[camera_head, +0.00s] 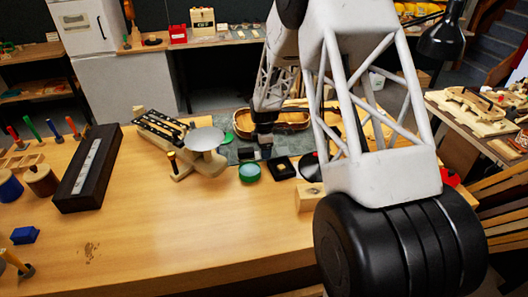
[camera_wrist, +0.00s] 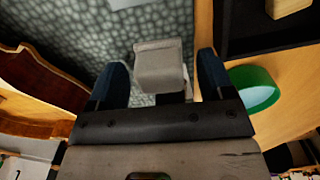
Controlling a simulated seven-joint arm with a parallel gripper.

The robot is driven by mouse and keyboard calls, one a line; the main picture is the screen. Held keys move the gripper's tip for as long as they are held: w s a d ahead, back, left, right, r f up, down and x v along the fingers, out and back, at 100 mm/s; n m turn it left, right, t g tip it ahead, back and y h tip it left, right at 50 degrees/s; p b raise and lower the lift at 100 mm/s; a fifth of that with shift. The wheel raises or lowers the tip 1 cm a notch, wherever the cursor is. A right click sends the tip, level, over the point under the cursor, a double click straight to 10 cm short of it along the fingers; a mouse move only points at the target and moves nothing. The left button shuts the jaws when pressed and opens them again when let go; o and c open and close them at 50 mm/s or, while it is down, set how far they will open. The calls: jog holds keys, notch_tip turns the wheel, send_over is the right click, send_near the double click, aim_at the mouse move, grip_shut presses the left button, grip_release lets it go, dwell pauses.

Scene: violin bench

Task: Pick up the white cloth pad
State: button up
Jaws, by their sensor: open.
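A pale grey-white block-shaped pad (camera_wrist: 158,66), which I take for the white cloth pad, shows in the wrist view over the grey-green mat (camera_wrist: 60,32). My gripper (camera_wrist: 160,72) is open, with one dark blue finger on each side of the pad. Gaps show between the pad and both fingers. Whether the pad's lower part touches anything is hard to tell. In the head view my gripper (camera_head: 263,140) is low over the mat at the bench's back, and I cannot make out the pad clearly there.
A green round tin (camera_head: 250,172) and a black tray with a pale block (camera_head: 281,168) stand close by. A violin body (camera_head: 291,119) lies behind my gripper. A pale disc (camera_head: 205,139) and a long dark case (camera_head: 90,167) are left.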

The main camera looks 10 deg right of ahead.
jog(key=c, duration=1)
jog(key=shift+r, duration=0.15)
jog(key=shift+r, duration=1.5)
jog(key=shift+s+r, duration=0.2)
jog(key=shift+s, duration=0.1)
jog(key=s, duration=0.5)
jog(key=s+r, duration=0.1)
jog(key=s, duration=0.9)
jog(key=shift+s+a+r, duration=0.15)
jog(key=shift+s, duration=0.05)
